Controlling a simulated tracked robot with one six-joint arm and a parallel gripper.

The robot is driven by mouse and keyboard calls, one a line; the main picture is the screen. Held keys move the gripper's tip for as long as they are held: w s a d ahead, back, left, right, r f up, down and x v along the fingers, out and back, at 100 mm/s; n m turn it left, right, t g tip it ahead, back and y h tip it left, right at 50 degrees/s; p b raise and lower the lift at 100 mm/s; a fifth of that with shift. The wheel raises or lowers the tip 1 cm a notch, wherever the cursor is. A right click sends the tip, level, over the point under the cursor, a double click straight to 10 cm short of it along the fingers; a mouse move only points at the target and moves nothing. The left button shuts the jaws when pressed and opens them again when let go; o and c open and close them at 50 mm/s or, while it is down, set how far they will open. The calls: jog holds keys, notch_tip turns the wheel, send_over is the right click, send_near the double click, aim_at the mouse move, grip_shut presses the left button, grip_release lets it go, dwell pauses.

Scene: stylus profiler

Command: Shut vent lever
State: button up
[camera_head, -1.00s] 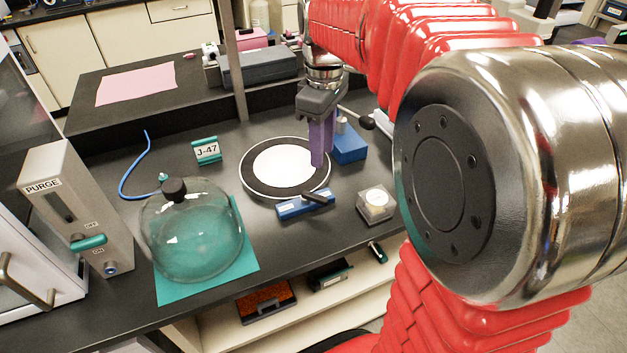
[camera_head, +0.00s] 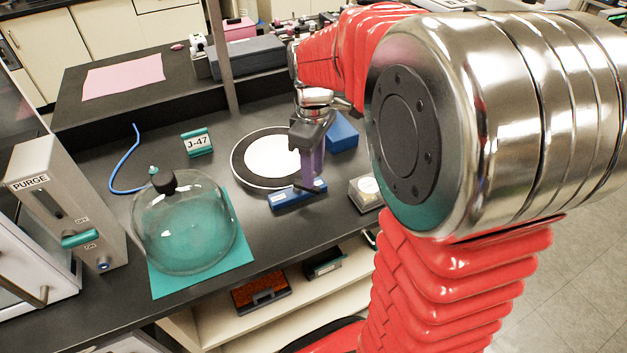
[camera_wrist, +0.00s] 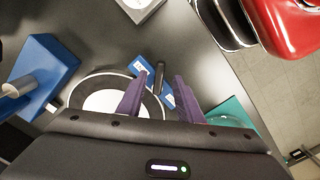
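The vent lever appears to be the small black handle (camera_head: 308,189) on a low blue block (camera_head: 287,200) in front of the round plate. Any label on the block is too small to read. My gripper (camera_head: 308,180), dark with purple fingers, points down just over the lever end of the block and partly hides it. In the wrist view my gripper (camera_wrist: 158,82) has its fingers spread, with the black lever (camera_wrist: 159,72) and part of the blue block (camera_wrist: 141,66) seen between them. I cannot tell whether a finger touches the lever.
A round plate with a white disc (camera_head: 268,156) lies behind the block. A glass bell jar (camera_head: 185,230) stands on a teal mat (camera_head: 245,262) to the left. The PURGE panel (camera_head: 60,215) is far left.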

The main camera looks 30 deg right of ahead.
jog(key=shift+f, duration=2.15)
grip_shut()
jog(key=shift+d, duration=0.1)
